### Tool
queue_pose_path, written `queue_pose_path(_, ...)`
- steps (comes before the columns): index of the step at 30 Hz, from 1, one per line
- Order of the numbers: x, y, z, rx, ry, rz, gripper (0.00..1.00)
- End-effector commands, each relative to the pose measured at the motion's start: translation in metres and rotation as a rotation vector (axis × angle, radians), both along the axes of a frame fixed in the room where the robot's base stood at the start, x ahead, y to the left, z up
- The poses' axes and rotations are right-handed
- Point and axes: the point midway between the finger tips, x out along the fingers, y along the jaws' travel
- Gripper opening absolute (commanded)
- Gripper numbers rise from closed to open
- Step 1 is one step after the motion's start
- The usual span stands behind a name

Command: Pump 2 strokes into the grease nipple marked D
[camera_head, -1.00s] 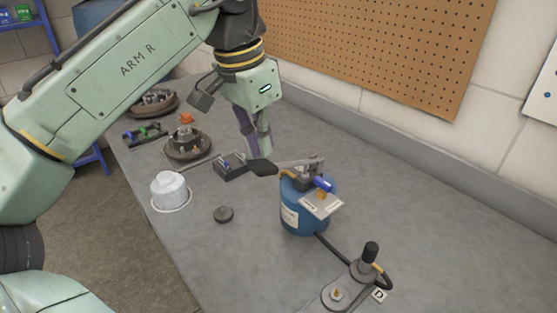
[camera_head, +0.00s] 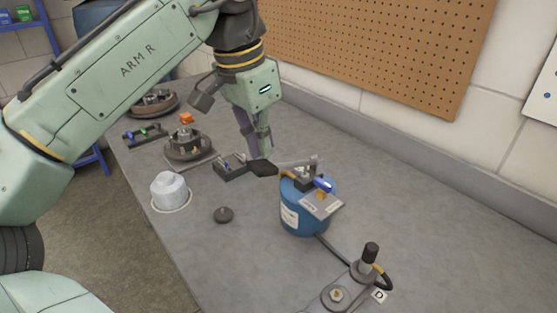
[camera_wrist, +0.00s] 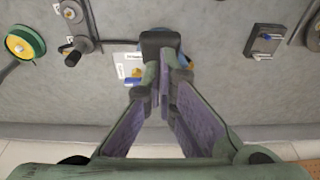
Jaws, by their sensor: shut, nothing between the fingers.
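The blue grease pump (camera_head: 302,218) stands upright on the bench. Its lever (camera_head: 295,163) points left, ending in a black grip (camera_head: 262,168). My gripper (camera_head: 260,150) is shut and empty, fingers pointing down right at the black grip; whether they touch it is unclear. In the wrist view, the fingertips of my gripper (camera_wrist: 164,80) are close together in front of the black grip (camera_wrist: 160,42). The hose (camera_head: 334,249) runs from the pump to a black coupler (camera_head: 370,254) beside the D tag (camera_head: 379,296). The nipple under the coupler is hidden.
A brass nipple (camera_head: 337,294) sits bare on the near plate. The bench right of the pump is clear.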

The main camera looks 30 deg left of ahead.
Motion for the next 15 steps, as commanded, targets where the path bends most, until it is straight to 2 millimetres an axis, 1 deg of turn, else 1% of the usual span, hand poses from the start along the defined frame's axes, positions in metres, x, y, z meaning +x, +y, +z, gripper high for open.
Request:
queue_pose_path(6, 0.000, 0.000, -0.001, 0.000, 0.000, 0.000, 0.00)
queue_pose_path(15, 0.000, 0.000, -0.011, -0.001, 0.000, 0.000, 0.00)
